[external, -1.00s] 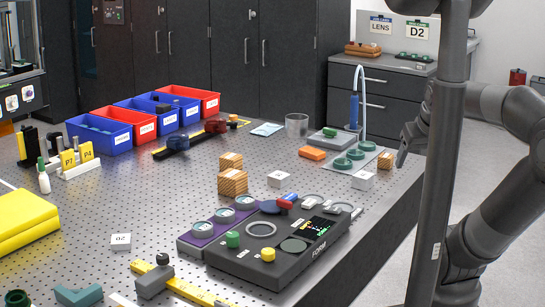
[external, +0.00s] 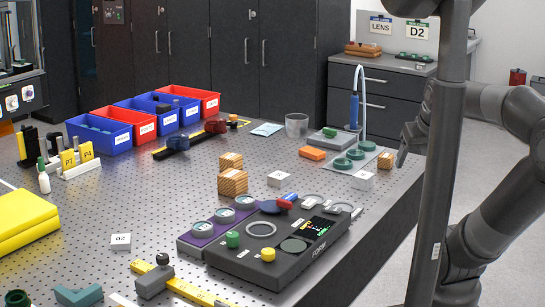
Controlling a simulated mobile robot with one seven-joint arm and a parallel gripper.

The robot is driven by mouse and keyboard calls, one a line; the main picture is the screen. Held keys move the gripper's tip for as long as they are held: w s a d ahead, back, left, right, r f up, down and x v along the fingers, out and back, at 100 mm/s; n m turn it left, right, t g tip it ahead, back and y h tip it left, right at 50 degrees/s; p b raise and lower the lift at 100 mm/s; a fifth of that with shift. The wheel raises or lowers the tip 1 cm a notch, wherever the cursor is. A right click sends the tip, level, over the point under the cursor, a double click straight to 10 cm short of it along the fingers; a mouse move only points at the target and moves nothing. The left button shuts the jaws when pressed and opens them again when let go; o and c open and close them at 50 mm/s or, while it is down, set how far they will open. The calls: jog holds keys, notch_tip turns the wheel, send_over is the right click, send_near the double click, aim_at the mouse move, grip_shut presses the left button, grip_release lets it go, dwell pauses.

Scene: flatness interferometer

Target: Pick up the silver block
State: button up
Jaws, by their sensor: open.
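No block in view is plainly silver. Small pale blocks with labels stand on the perforated table (external: 300,150): one pale block (external: 281,179) near the middle, another pale block (external: 363,180) near the right edge, and a third pale block (external: 121,242) at the front left. I cannot tell which one is the silver block. My gripper (external: 401,158) is open at the table's right edge, beyond the right pale block and apart from it. My column and arm hide part of the gripper. I see nothing held in it.
A dark console (external: 280,250) with colored knobs fills the front right. Wooden blocks (external: 232,182) stand behind it. Red and blue bins (external: 110,121) line the back left. A curved pale tube (external: 361,85) rises near the gripper. Bare table lies left of center.

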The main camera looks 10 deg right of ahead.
jog(key=shift+o, duration=0.4)
jog(key=w+a+r+m+g, duration=0.1)
jog(key=w+a+r, duration=0.1)
jog(key=w, duration=0.3)
jog(key=w+a+r+m, duration=0.1)
jog(key=w+r, duration=0.2)
jog(key=w, duration=0.2)
jog(key=m+g, duration=0.5)
jog(key=m, duration=0.3)
send_over(279, 174)
notch_tip(279, 174, down, 11)
notch_tip(279, 174, down, 5)
jog(key=shift+a+f, duration=0.1)
jog(key=shift+f, duration=0.05)
notch_tip(279, 174, down, 6)
jog(key=shift+s+r, duration=0.15)
jog(key=shift+r, duration=0.05)
